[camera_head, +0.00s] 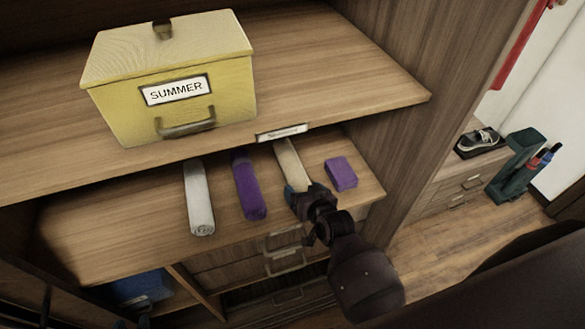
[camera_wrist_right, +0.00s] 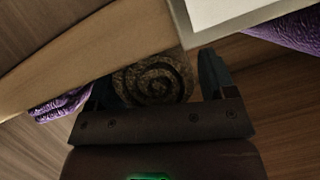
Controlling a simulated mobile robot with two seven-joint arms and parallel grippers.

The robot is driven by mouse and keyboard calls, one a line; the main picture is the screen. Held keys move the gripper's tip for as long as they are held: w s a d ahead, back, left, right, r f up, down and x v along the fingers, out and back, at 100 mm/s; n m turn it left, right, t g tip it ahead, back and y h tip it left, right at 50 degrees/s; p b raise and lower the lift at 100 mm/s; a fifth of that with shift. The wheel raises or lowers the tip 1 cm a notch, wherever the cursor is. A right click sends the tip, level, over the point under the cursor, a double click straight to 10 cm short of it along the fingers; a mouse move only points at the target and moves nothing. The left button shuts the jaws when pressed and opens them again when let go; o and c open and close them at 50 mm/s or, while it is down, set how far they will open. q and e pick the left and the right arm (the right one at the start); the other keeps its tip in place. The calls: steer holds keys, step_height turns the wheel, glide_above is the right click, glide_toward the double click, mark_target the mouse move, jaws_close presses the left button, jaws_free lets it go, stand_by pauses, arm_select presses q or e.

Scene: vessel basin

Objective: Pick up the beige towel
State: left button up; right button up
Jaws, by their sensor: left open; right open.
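The beige towel (camera_head: 290,165) is a roll lying on the middle shelf, between a purple roll and a purple folded cloth. My right gripper (camera_head: 303,196) is open at the towel's near end. In the right wrist view, the towel's spiral end (camera_wrist_right: 153,82) shows between the open fingers of that gripper (camera_wrist_right: 155,75); I cannot tell whether they touch it. The towel's far end is hidden under the upper shelf. Dark parts at the bottom left of the head view look like my left gripper (camera_head: 95,314), open, mostly cut off and away from the towel.
A white-grey roll (camera_head: 199,200) and the purple roll (camera_head: 248,188) lie left of the towel, the purple cloth (camera_head: 341,174) right. The upper shelf (camera_head: 330,75) overhangs them, with a label (camera_head: 282,132) on its edge and a yellow SUMMER box (camera_head: 175,85) on top. Drawers (camera_head: 285,262) sit below.

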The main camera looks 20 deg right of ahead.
steer(key=c, duration=0.6)
